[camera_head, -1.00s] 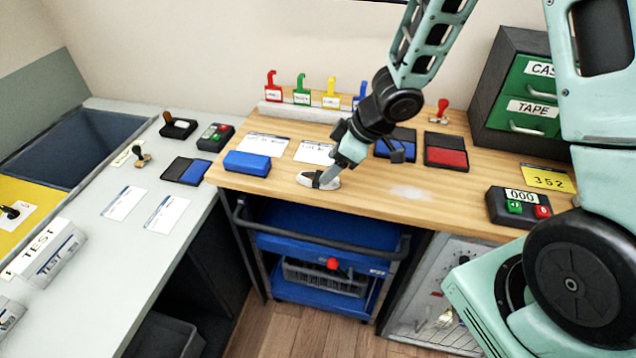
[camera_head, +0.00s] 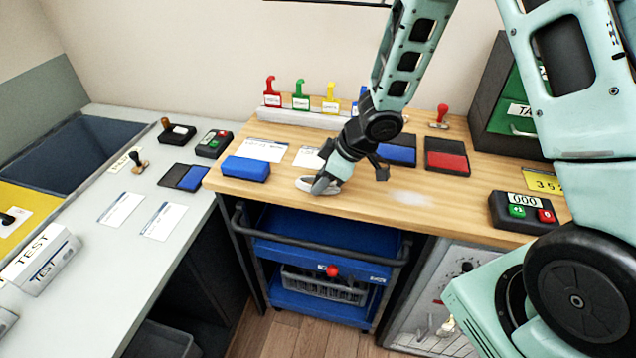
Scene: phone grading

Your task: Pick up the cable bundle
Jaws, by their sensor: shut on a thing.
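The cable bundle (camera_head: 305,184) is a small pale oval piece lying at the front edge of the wooden desk, right of a blue box. My gripper (camera_head: 320,187) reaches down onto it from the upper right, its fingers shut on the bundle. The bundle appears to be still on the desk top or very close to it. The gripper's fingers hide the bundle's right part and its dark middle band.
A blue box (camera_head: 246,168) stands just left of the gripper. A blue ink pad (camera_head: 397,154), a red ink pad (camera_head: 447,157) and a counter (camera_head: 522,211) lie to the right. A blue cart (camera_head: 325,240) stands below the desk edge. Coloured tags (camera_head: 300,96) stand behind.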

